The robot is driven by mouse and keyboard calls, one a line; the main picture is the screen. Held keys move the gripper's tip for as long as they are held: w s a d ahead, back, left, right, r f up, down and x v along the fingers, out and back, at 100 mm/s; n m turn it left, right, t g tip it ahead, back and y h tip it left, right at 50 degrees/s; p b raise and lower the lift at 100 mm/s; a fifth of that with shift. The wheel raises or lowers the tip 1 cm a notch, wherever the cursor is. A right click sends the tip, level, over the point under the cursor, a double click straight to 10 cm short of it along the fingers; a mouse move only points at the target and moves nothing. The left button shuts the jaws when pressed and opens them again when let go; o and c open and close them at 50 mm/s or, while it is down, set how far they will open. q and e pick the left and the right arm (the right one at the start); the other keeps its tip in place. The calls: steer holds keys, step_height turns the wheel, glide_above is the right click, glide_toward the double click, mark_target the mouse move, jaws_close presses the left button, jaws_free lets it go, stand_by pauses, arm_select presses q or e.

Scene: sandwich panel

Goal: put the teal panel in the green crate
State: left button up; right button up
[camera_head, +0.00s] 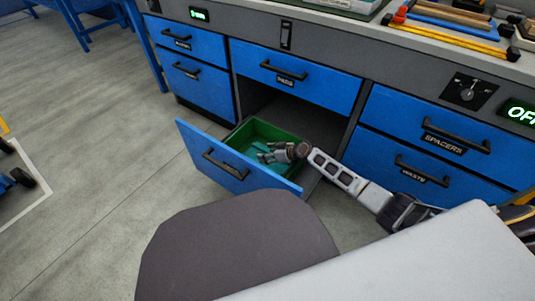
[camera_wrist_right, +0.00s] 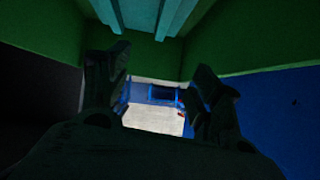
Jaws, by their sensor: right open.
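The green crate (camera_head: 262,128) sits inside an open blue-fronted drawer (camera_head: 238,165) at the lower middle of the workbench. A teal piece, seemingly the panel (camera_head: 246,150), shows inside the crate, partly hidden by my right gripper. In the right wrist view, teal strips of the panel (camera_wrist_right: 140,14) show at the top between green crate walls (camera_wrist_right: 246,38). My right gripper (camera_head: 264,154) is at the crate's opening, close to the panel. Its fingers (camera_wrist_right: 155,88) are apart with nothing between them. My left gripper is in neither view.
Closed blue drawers flank the open one, with labels such as SPACERS (camera_head: 443,145) and WASTE (camera_head: 414,175). Tools (camera_head: 450,30) lie on the bench top at the upper right. The grey floor (camera_head: 90,130) at left is mostly clear. The drawer front stands close to my gripper.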

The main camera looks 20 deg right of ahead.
steer(key=shift+s, duration=0.1)
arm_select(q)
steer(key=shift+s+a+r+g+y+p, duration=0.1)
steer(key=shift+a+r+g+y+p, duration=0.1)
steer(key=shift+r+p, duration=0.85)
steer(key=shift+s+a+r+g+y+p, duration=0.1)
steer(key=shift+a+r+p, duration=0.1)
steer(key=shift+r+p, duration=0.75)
arm_select(e)
steer(key=v, duration=1.1)
steer(key=shift+s+d+r, duration=0.2)
steer(key=shift+d+r, duration=0.05)
steer(key=shift+d, duration=0.05)
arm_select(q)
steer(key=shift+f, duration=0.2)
